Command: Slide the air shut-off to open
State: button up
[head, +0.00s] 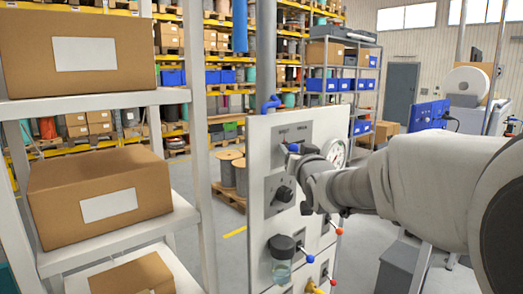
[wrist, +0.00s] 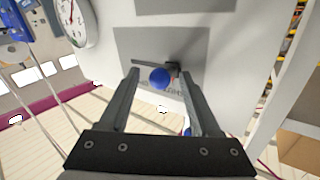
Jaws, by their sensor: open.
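The air shut-off has a blue ball knob (wrist: 160,78) on a dark lever, set on a grey plate (wrist: 190,45) of the white panel. In the head view the blue knob (head: 293,147) shows at the upper part of the panel (head: 258,150), just left of my gripper (head: 300,150). In the wrist view my gripper (wrist: 158,75) is open, with one finger on each side of the blue knob. Gaps show between knob and fingers, so no contact is visible.
A round gauge (head: 337,152) sits right of my gripper. A black rotary knob (head: 284,193), a filter jar (head: 282,262) and a red knob (head: 339,231) are lower on the panel. A white shelf with cardboard boxes (head: 95,200) stands close on the left.

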grip_shut()
dwell(1.4)
